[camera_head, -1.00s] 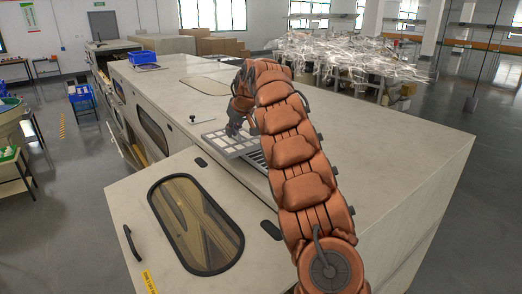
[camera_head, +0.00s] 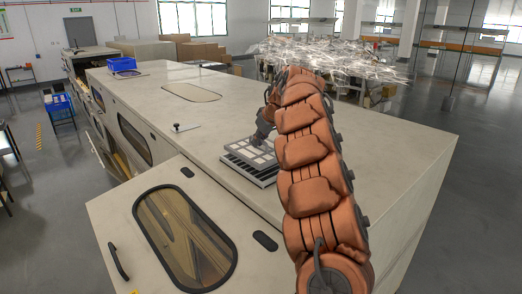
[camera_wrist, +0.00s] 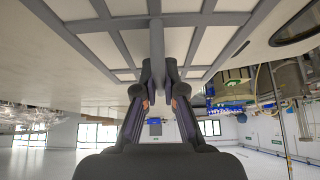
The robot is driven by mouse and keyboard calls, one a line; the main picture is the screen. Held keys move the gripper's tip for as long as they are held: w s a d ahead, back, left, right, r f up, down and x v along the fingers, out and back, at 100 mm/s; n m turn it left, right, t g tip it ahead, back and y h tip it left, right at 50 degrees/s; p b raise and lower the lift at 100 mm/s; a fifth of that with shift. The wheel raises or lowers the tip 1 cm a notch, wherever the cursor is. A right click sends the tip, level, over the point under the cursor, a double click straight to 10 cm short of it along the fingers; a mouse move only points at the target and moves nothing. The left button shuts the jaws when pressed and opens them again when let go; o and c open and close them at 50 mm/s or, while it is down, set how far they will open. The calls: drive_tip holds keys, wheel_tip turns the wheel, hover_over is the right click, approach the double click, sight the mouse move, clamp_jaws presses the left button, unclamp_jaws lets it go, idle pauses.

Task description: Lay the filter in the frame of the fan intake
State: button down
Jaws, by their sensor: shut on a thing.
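The filter (camera_head: 245,151) is a flat grey grid with pale square panels. My gripper (camera_head: 264,137) is above it and shut on a grey bar of the grid. In the wrist view, the two fingers (camera_wrist: 158,78) close on the middle bar, and the filter (camera_wrist: 205,19) spans the top of the picture. The fan intake (camera_head: 262,180) is a dark slatted opening in the top of the pale housing. The filter is over it and hides most of it; slats show along the near edge. Whether the filter touches the frame I cannot tell.
The long pale housing (camera_head: 360,140) has a mostly bare top. A small handle (camera_head: 185,127) and an oval window (camera_head: 190,92) are in it. A blue bin (camera_head: 122,65) stands at its far left end. A tilted panel with a dark window (camera_head: 185,240) is in front.

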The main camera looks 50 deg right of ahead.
sight(262, 148)
drive_tip(key=shift+s+d+f, duration=0.1)
drive_tip(key=shift+s+d, duration=0.15)
drive_tip(key=shift+s, duration=0.1)
drive_tip(key=shift+f, duration=1.75)
drive_tip(key=c, duration=1.3)
unclamp_jaws()
drive_tip(key=shift+f, duration=0.1)
drive_tip(key=b+v, duration=0.1)
drive_tip(key=v, duration=1.1)
